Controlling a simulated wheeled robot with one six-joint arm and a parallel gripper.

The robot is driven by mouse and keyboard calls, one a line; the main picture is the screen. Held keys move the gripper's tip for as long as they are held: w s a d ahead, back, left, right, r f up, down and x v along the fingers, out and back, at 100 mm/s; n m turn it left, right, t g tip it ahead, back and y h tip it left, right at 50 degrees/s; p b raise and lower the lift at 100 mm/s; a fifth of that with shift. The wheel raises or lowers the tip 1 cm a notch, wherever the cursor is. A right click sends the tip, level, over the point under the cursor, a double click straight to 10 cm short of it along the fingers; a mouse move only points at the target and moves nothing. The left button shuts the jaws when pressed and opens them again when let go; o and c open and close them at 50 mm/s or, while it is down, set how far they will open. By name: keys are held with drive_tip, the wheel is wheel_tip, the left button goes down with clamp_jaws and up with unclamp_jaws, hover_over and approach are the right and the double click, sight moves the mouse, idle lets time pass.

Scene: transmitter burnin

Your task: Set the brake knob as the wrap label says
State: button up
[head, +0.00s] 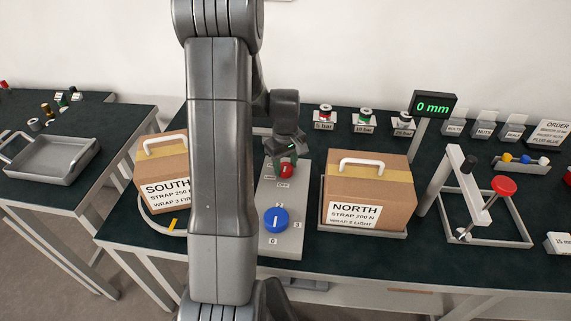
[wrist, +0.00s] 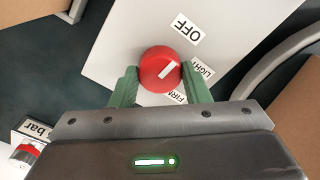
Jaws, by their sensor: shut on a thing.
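The red brake knob (head: 286,171) sits on a pale panel (head: 297,205), also in the wrist view (wrist: 160,70). Around it are labels OFF (wrist: 181,29), LIGHT (wrist: 202,70) and partly hidden FIRM (wrist: 178,97). Its white line points between OFF and LIGHT. My gripper (wrist: 159,74) is shut on the knob, one green finger on each side; in the head view it comes down from behind the knob. The north box (head: 370,190) label (head: 354,216) reads STRAP 200 N, WRAP 2 LIGHT. The south box (head: 162,165) label (head: 166,192) reads WRAP 3 and a partly hidden word starting FI.
A blue knob (head: 276,219) with numbers around it is nearer on the same panel. My arm hides part of the south box. A display (head: 433,106) reads 0 mm. A red-knobbed lever frame (head: 480,195) stands right; a grey tray (head: 54,160) is on the left table.

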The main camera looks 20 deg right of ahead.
sight(285, 167)
drive_tip(key=m+b, duration=0.1)
drive_tip(key=m, duration=0.5)
drive_tip(key=shift+m+b, duration=0.3)
drive_tip(key=shift+b, duration=0.1)
drive_tip(key=m, duration=0.3)
drive_tip(key=shift+m+b, duration=0.35)
drive_tip(key=shift+m, duration=0.05)
drive_tip(key=m, duration=0.3)
drive_tip(key=shift+m, duration=0.3)
drive_tip(key=m+b, duration=0.1)
drive_tip(key=m, duration=0.8)
drive_tip(key=o, duration=1)
drive_tip(key=shift+c, duration=0.2)
drive_tip(key=shift+r, duration=0.1)
wheel_tip(285, 167, up, 14)
